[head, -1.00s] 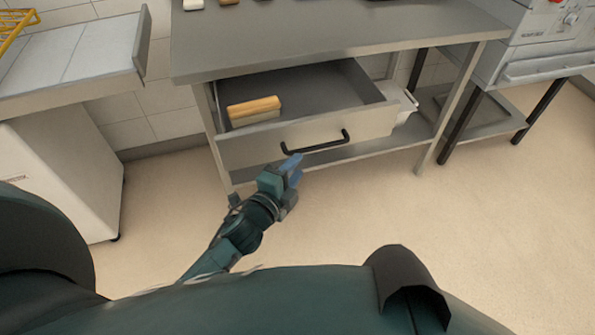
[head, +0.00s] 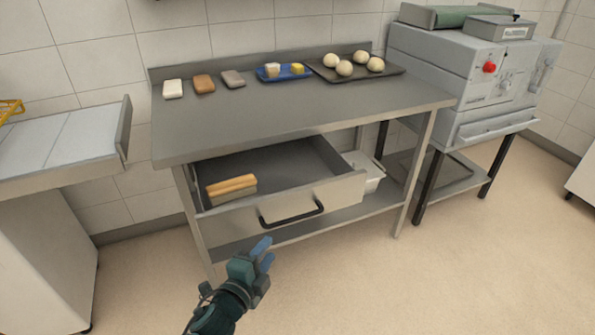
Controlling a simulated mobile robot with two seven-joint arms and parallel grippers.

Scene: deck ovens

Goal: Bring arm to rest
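My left gripper (head: 267,254) is in front of the worktable's open drawer (head: 338,193), just below and left of its black handle (head: 291,213) in the head view. Its two blue fingertips show a small gap with nothing between them, and they look clear of the handle. The drawer is pulled out and holds a block with an orange-tan top (head: 231,185) at its left end. My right gripper is not in view.
The steel worktable (head: 300,115) carries several small blocks, a blue tray (head: 284,77) and a dark tray (head: 385,72) with pale dough balls. The floor (head: 430,285) in front is clear.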

